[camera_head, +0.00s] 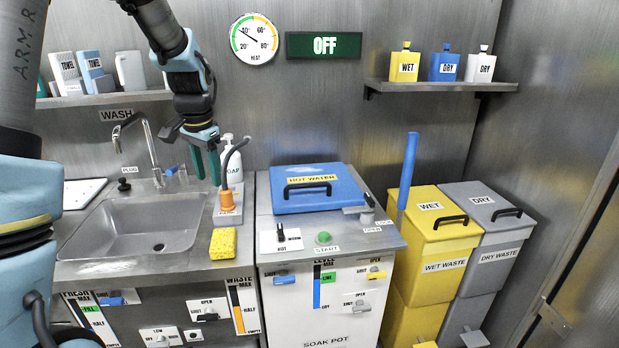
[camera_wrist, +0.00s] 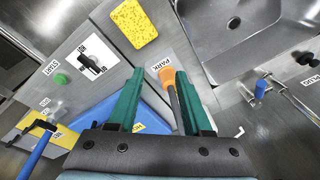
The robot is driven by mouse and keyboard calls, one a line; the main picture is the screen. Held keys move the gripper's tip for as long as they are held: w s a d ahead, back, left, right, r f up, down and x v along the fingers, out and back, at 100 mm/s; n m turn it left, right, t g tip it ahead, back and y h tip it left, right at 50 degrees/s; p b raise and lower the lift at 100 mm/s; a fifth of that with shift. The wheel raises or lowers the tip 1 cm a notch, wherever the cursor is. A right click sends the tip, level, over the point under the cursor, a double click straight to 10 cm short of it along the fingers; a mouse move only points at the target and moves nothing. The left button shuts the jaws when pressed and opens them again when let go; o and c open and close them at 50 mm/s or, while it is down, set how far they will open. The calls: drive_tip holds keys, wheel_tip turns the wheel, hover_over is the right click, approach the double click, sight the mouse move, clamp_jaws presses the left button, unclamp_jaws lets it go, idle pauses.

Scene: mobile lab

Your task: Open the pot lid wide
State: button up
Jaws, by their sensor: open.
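The pot lid (camera_head: 340,195) is blue, with a black bar handle (camera_head: 308,187) and a yellow HOT WATER label. It lies shut on top of the white soak pot (camera_head: 330,300). A small grey latch (camera_head: 367,205) sits at the lid's right front corner. My gripper (camera_head: 206,172) has green fingers pointing down, apart and empty. It hangs above the counter between sink and pot, left of and higher than the lid. In the wrist view, my gripper (camera_wrist: 160,75) is open, and part of the blue lid (camera_wrist: 98,112) shows behind and beside the fingers.
An orange-headed sprayer (camera_head: 231,201) with a dark hose stands at PARK below my gripper; a white soap bottle is behind it. A yellow sponge (camera_head: 223,243) lies in front. The sink (camera_head: 150,228) is left. A blue upright lever (camera_head: 408,170) and the yellow bin (camera_head: 432,235) are right.

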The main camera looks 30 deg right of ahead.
drive_tip(key=w+d+m, duration=0.2)
drive_tip(key=d+m, duration=0.3)
drive_tip(key=d, duration=0.9)
drive_tip(key=m+p, duration=0.1)
drive_tip(key=m, duration=0.5)
approach(309, 185)
drive_tip(key=shift+n, duration=0.3)
drive_tip(key=f+p, duration=0.1)
drive_tip(key=f, duration=0.1)
drive_tip(key=w+f+p, duration=0.1)
drive_tip(key=f, duration=0.2)
drive_tip(key=f+p, duration=0.1)
drive_tip(key=f, duration=0.2)
drive_tip(key=shift+w+d, duration=0.25)
drive_tip(key=shift+d, duration=0.05)
drive_tip(key=shift+c, duration=0.4)
clamp_jaws()
